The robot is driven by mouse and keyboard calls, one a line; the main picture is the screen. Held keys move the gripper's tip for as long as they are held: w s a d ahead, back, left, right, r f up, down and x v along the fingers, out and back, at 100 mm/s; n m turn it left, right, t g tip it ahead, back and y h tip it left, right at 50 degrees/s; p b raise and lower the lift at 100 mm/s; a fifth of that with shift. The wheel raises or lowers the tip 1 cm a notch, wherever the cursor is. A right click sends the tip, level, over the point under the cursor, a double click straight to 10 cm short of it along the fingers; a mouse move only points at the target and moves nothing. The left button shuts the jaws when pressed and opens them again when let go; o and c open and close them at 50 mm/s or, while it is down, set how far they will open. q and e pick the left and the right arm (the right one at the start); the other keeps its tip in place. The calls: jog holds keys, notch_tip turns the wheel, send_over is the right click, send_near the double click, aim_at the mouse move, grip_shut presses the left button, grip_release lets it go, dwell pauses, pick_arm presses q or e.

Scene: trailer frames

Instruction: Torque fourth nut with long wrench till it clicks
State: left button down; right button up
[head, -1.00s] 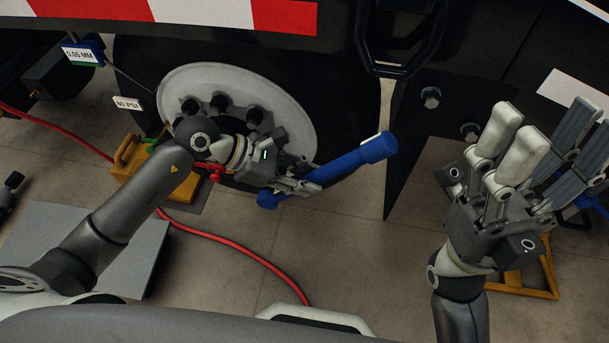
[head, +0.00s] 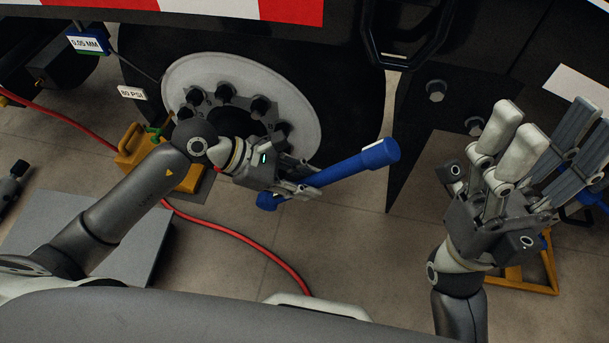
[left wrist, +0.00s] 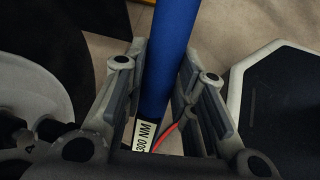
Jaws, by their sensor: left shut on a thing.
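The long wrench (head: 345,168) is blue, and my left gripper (head: 300,188) is shut around its shaft in front of the wheel's lower right. Its thick end points up and right; its other end shows below the gripper. In the left wrist view the blue wrench (left wrist: 170,60) runs between the fingers, with a white "300 NM" label. The wheel hub (head: 300,110) is pale and carries several dark nuts (head: 262,105); my left wrist hides its lower left. I see no contact between wrench and nuts. Which nut is fourth cannot be told. My right gripper (head: 545,125) is open and empty.
A yellow box (head: 130,158) stands left of the wheel, and a red hose (head: 235,238) runs along the floor. A grey plate (head: 125,240) lies at lower left. A dark flap (head: 420,130) with bolts hangs right of the wheel.

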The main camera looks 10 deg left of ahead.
pick_arm(q)
jog(key=shift+s+r, duration=0.15)
jog(key=shift+s, duration=1.05)
jog(key=shift+r, duration=0.1)
